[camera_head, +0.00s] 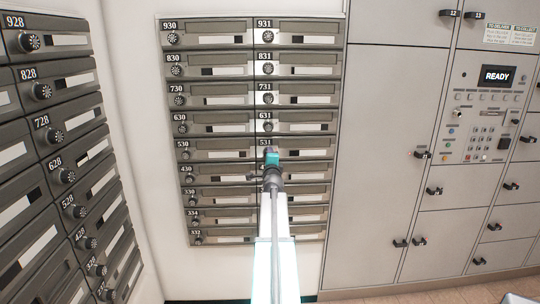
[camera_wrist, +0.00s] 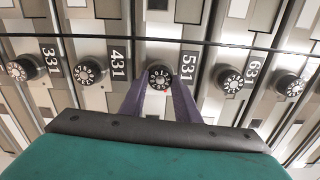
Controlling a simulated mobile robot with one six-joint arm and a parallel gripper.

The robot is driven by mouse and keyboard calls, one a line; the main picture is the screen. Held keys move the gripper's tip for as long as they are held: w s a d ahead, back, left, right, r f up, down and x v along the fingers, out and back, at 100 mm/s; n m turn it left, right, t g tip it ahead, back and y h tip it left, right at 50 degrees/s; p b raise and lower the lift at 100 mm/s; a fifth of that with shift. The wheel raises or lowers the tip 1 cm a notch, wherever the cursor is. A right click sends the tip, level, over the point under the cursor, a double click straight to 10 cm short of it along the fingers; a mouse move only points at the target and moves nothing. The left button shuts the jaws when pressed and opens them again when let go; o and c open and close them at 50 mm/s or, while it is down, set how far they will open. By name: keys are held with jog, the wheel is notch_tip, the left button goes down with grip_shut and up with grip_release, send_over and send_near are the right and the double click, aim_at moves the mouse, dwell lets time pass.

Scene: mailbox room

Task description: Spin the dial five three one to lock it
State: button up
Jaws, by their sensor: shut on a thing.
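The 531 mailbox (camera_head: 310,143) is in the right column of the grey mailbox bank, about halfway down. Its round black dial (camera_wrist: 160,75) has a silver numbered face and shows at the centre of the wrist view, beside the 531 label (camera_wrist: 189,66). My gripper (camera_head: 271,156) reaches up to it and hides the dial in the head view. In the wrist view, its two purple fingers (camera_wrist: 160,88) are shut on the dial, one on each side. A small red mark shows at the dial's near edge. The dial's exact number is too small to read.
The 431 dial (camera_wrist: 91,71) and the 631 dial (camera_wrist: 231,81) sit close on either side. Another mailbox bank (camera_head: 60,150) stands at the left. Grey parcel lockers (camera_head: 385,140) with a READY screen (camera_head: 498,75) stand at the right.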

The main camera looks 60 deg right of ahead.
jog(key=shift+w+a+f+m+p, duration=0.1)
jog(key=shift+m+p, duration=0.35)
jog(key=shift+m, duration=1.65)
jog(key=shift+w+a+f+m+p, duration=0.1)
jog(key=shift+m+p, duration=0.35)
jog(key=shift+m, duration=1.65)
jog(key=o, duration=1)
jog(key=shift+o, duration=0.2)
jog(key=shift+s+d+r, duration=0.1)
jog(key=shift+s, duration=0.1)
jog(key=v, duration=1.3)
jog(key=shift+s+a, duration=0.2)
jog(key=shift+a, duration=0.1)
